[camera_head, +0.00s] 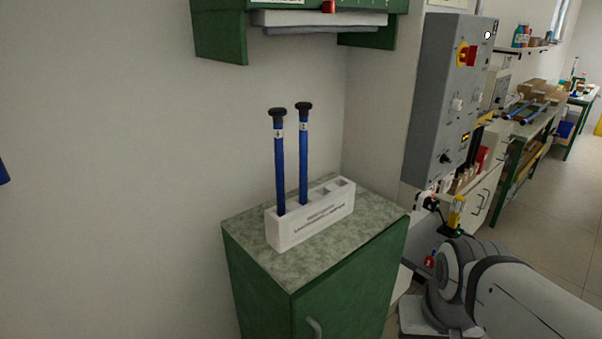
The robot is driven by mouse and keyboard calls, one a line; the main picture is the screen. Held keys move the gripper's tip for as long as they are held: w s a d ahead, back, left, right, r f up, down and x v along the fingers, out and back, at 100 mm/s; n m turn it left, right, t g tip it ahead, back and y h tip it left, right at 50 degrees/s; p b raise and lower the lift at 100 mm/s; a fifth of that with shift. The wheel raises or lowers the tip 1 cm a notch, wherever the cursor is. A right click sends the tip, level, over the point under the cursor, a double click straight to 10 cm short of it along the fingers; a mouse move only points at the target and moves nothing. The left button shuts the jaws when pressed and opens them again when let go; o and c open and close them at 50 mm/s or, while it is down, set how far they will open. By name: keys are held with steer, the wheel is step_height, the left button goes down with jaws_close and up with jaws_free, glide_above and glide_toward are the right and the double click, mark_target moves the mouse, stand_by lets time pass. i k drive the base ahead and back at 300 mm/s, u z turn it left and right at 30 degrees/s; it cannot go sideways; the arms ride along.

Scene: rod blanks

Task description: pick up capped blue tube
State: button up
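Two blue tubes with black caps stand upright in a white rack (283,238) on top of a green cabinet. The left tube (280,170) is in the rack's left end, and the right tube (303,160) is a little behind and to the right of it. Each has a small white label below its cap. Their lower ends are hidden in the rack. My arm (530,300) shows at the lower right, well apart from the tubes. I cannot make out my gripper in this view.
The cabinet top (375,222) is clear around the rack, whose right-hand slots look empty. A green wall cabinet (218,32) with a grey shelf hangs above the tubes. A grey control box (440,90) stands to the right. The wall is close behind.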

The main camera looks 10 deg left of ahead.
mark_target(303, 107)
steer(key=z, duration=0.15)
steer(key=i, duration=0.9)
steer(key=u, duration=0.05)
